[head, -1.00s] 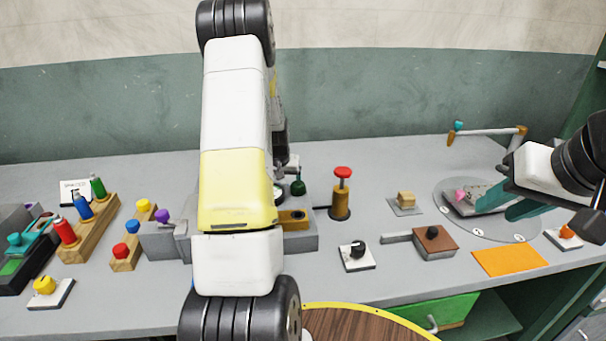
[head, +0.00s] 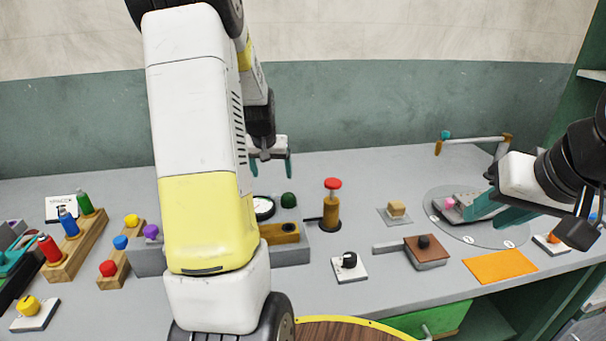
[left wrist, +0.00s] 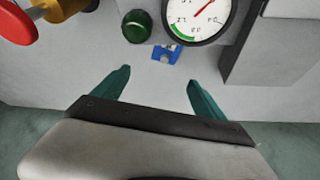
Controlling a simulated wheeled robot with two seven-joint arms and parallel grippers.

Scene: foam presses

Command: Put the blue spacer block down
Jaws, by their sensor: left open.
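The blue spacer block (left wrist: 167,54) shows in the left wrist view, on the grey surface close beside the round gauge (left wrist: 195,16) and the dark green dome (left wrist: 136,26). I cannot make it out in the head view. My left gripper (head: 271,170) is open and empty, behind the gauge and dome as the head camera sees it. In the left wrist view its two teal fingers (left wrist: 158,76) stand apart, with the block beyond the tips and clear of them. My right gripper (head: 482,220) is at the right, its fingers apart over the round plate (head: 437,212).
A red-topped post (head: 332,205) stands right of the gauge (head: 263,208). Bottles in a wooden rack (head: 85,245) stand at the left. A black-knobbed switch (head: 350,268) and an orange mat (head: 500,267) lie nearer the front.

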